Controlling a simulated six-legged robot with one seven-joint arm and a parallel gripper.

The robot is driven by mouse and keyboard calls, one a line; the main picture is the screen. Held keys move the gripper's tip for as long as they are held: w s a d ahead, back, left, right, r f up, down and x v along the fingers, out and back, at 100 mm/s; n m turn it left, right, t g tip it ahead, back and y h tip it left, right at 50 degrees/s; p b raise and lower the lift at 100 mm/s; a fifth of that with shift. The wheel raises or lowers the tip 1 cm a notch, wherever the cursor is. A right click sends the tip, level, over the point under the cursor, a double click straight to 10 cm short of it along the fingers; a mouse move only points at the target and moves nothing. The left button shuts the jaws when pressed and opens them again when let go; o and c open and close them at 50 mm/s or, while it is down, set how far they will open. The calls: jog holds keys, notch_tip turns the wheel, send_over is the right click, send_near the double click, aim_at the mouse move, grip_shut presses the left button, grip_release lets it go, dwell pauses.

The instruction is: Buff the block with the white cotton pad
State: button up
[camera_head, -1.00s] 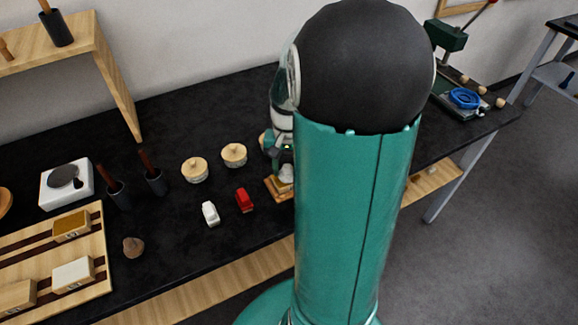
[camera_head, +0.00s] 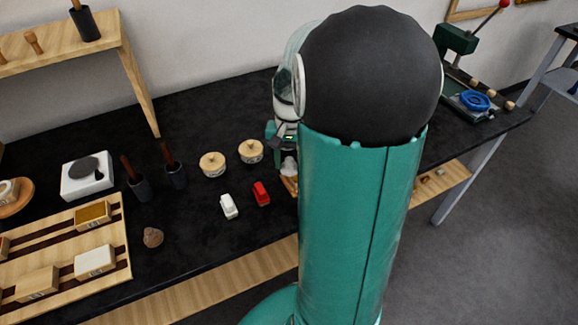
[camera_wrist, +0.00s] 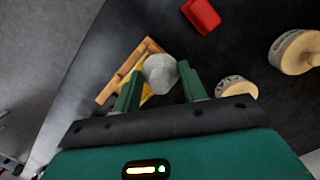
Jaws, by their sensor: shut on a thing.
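In the wrist view my gripper (camera_wrist: 159,78) is shut on the white cotton pad (camera_wrist: 160,71), a rounded whitish wad between its two green fingers. Beneath and behind the pad is a wooden frame (camera_wrist: 118,81) with a yellow-gold surface showing beside the pad; this appears to be the block (camera_wrist: 147,98). The pad and fingers cover part of it. I cannot tell whether the pad touches it. In the head view the pad (camera_head: 289,166) shows below my gripper (camera_head: 284,148), over the frame's edge (camera_head: 291,185), mostly hidden by my arm.
A red item (camera_head: 261,193) and a white item (camera_head: 229,206) stand left of the frame. Behind them are two wooden-lidded jars (camera_head: 213,164). A wooden rack (camera_head: 65,255) with blocks lies at left, near a brown lump (camera_head: 153,237). The black bench's front edge is close.

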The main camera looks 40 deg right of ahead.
jog(key=shift+r, duration=2.55)
jog(key=shift+s, duration=0.15)
